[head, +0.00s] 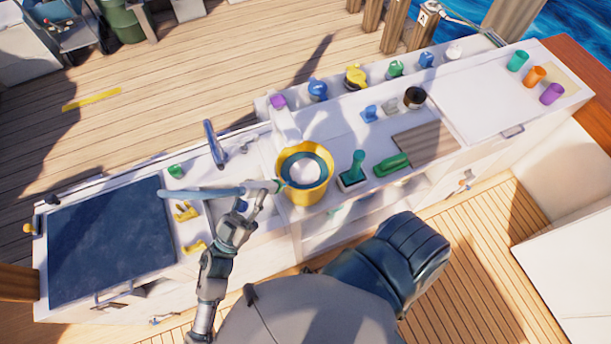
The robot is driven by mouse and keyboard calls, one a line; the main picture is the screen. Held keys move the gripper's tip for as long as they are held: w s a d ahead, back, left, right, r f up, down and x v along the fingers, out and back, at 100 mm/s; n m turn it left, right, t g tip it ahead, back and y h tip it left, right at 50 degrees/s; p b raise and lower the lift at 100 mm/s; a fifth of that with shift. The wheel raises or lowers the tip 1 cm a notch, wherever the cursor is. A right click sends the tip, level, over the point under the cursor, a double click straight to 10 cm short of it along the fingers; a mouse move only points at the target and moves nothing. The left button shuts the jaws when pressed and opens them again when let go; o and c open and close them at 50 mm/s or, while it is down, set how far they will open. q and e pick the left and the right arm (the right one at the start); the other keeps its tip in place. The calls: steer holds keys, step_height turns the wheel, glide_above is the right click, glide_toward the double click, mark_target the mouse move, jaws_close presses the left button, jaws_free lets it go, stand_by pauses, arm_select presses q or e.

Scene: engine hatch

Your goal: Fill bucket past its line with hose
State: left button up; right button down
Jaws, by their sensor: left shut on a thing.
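A yellow bucket (318,190) stands upright on the white counter, with a dark teal ring showing inside it around a pale middle. I cannot tell the water level or its line. A light blue hose (208,193) runs from the left to the bucket's left rim, with its end at or over that rim. My left gripper (258,195) is shut on the hose near this end, just left of the bucket. The fingers are small and partly hidden. My right gripper is not in view.
A green-handled brush (354,170) and a green item (392,164) sit right of the bucket. A dark hatch panel (110,240) lies at left. Several coloured pots stand along the back ledge.

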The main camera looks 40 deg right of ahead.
arm_select(q)
steer(key=s+a+r+p, duration=0.1)
steer(key=s+a, duration=0.1)
steer(key=a, duration=0.4)
steer(key=s+a+r+p, duration=0.1)
steer(key=s+a, duration=0.1)
steer(key=a, duration=0.5)
steer(key=shift+s+a+p, duration=0.25)
steer(key=shift+s+p, duration=0.05)
steer(key=shift+p, duration=0.1)
